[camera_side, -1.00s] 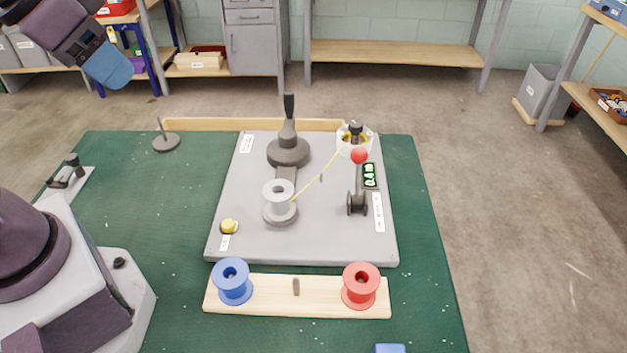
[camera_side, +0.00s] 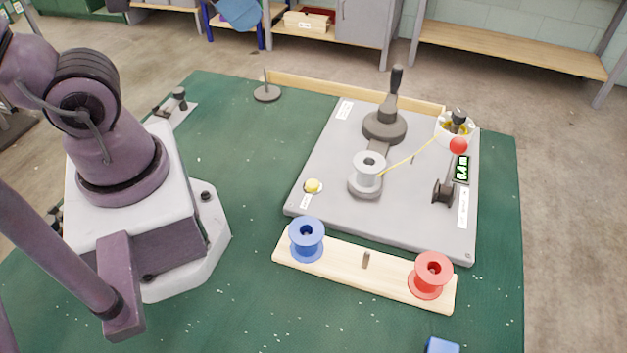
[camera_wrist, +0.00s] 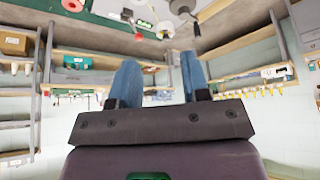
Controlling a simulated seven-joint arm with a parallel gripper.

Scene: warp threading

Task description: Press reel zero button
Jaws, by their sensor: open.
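A small yellow button (camera_side: 313,186) sits at the front left corner of the grey plate (camera_side: 330,160), beside a small white label too small to read. Nothing covers the button. My gripper (camera_wrist: 160,82) shows two blue fingers spread apart with nothing between them in the wrist view. In the side view only a blue part of it (camera_side: 238,12) shows at the top edge, well behind and left of the plate, far from the button. A green digital display (camera_side: 462,169) is on the plate's right side.
A grey reel (camera_side: 368,170) stands mid-plate, with yellow thread running to a clear-sided holder (camera_side: 455,127). A dark lever (camera_side: 396,90) and a red ball (camera_side: 458,145) rise nearby. Blue (camera_side: 307,240) and red (camera_side: 431,275) spools stand on a wooden board in front.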

